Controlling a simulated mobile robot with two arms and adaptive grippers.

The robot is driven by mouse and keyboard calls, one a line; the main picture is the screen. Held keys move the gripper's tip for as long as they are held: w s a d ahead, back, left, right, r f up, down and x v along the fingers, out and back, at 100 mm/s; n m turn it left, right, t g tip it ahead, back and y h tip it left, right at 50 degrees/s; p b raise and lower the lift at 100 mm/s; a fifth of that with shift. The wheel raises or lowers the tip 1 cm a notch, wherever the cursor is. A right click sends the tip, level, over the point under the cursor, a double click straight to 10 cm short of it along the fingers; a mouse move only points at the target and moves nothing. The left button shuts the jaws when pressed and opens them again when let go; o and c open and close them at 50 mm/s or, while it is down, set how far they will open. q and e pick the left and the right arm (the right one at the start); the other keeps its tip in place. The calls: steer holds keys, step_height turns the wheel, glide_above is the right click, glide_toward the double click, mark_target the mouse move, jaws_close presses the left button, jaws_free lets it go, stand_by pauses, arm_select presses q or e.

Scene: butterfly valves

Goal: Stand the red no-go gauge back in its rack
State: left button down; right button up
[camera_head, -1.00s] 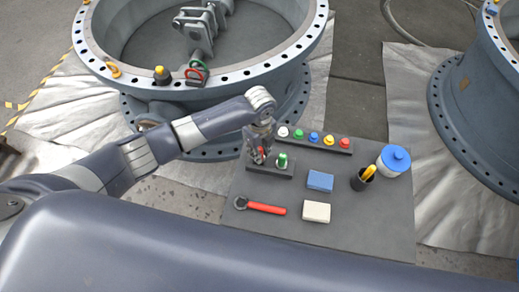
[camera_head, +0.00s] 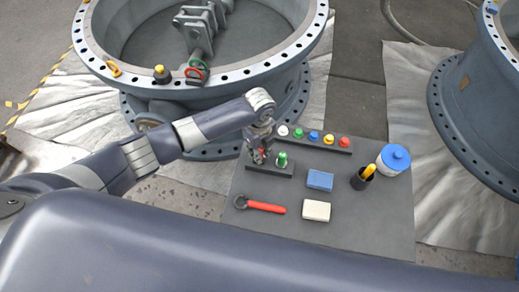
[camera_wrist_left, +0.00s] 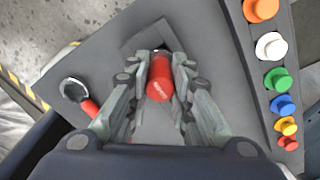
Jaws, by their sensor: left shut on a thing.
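The red no-go gauge (camera_wrist_left: 160,78) is between the fingers of my left gripper (camera_wrist_left: 158,75), which is shut on it. In the head view my left gripper (camera_head: 259,155) is over the left part of the small dark rack (camera_head: 270,170) and hides much of the gauge. A green gauge (camera_head: 282,160) stands upright in the rack, just right of the gripper. I cannot tell whether the red gauge's lower end is in the rack or above it. My right gripper is not in view.
Behind the rack is a strip of coloured knobs (camera_head: 328,138). A red-handled wrench (camera_head: 265,208), a blue block (camera_head: 320,180), a pale block (camera_head: 316,211), a black pen cup (camera_head: 361,180) and a blue-lidded jar (camera_head: 393,160) are on the grey mat. A large valve flange (camera_head: 235,72) stands behind.

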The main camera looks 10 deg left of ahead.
arm_select(q)
steer(key=c, duration=1.3)
jaws_free()
steer(key=shift+c, duration=0.2)
steer(key=o, duration=0.5)
steer(key=shift+r, duration=0.1)
step_height(320, 180, up, 7)
steer(key=p, duration=0.7)
